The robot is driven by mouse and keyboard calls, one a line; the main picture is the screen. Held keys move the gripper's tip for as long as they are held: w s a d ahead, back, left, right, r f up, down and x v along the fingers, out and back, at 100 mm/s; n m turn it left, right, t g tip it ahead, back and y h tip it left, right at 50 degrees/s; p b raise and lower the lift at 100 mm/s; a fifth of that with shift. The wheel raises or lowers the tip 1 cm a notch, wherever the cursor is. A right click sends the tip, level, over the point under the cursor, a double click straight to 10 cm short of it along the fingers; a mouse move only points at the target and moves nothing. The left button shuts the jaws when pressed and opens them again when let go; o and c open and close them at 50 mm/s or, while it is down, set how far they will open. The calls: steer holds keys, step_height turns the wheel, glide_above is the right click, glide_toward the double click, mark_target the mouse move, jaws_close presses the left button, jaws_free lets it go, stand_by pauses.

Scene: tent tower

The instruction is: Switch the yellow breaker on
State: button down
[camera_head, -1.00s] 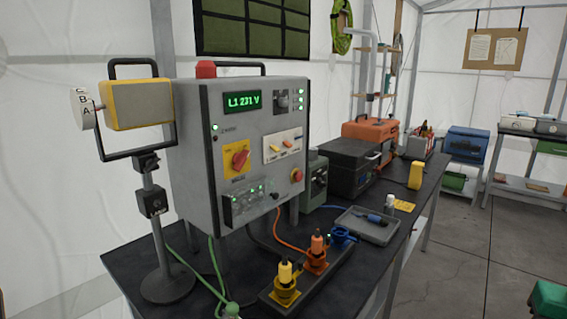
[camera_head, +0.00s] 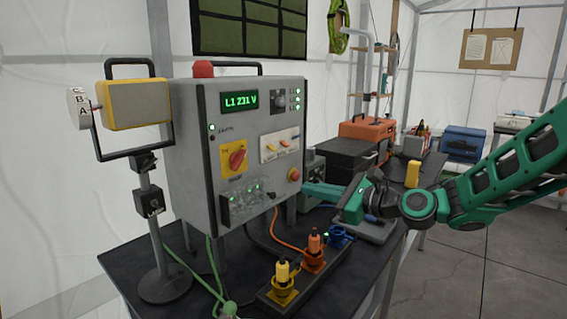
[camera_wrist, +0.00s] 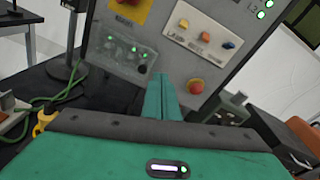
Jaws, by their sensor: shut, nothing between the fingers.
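The grey electrical cabinet (camera_head: 190,150) stands on the dark bench. Its white switch plate (camera_head: 270,157) carries a row of small levers: a yellow breaker lever (camera_head: 269,147) at left, an orange one in the middle and a blue one at right. In the wrist view the yellow lever (camera_wrist: 184,24) is at the top, with the orange lever (camera_wrist: 208,35) to its right. My gripper (camera_head: 307,187) is shut and empty, at the cabinet's lower right, below the red button. In the wrist view its fingers (camera_wrist: 165,80) point at the cabinet below the plate, apart from the levers. Lever positions are too small to tell.
A red button (camera_head: 294,174) lies just below the switch plate. A red rotary knob on yellow (camera_head: 236,158) and a clear-covered panel (camera_head: 250,205) are to the left. A socket strip with yellow and orange plugs (camera_head: 314,243) stands in front.

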steer(key=r+m, duration=0.1)
steer(key=w+r+m+t+y, duration=0.1)
steer(key=r, duration=0.1)
steer(key=r+m, duration=0.1)
steer(key=shift+w+a+r+m+t+y, duration=0.25)
steer(key=shift+a+m+t+y, duration=0.05)
steer(key=shift+a+m+y, duration=0.1)
steer(key=shift+w, duration=0.1)
glide_toward(268, 155)
steer(key=x, duration=0.5)
steer(key=shift+d+r, duration=0.1)
steer(key=shift+d, duration=0.05)
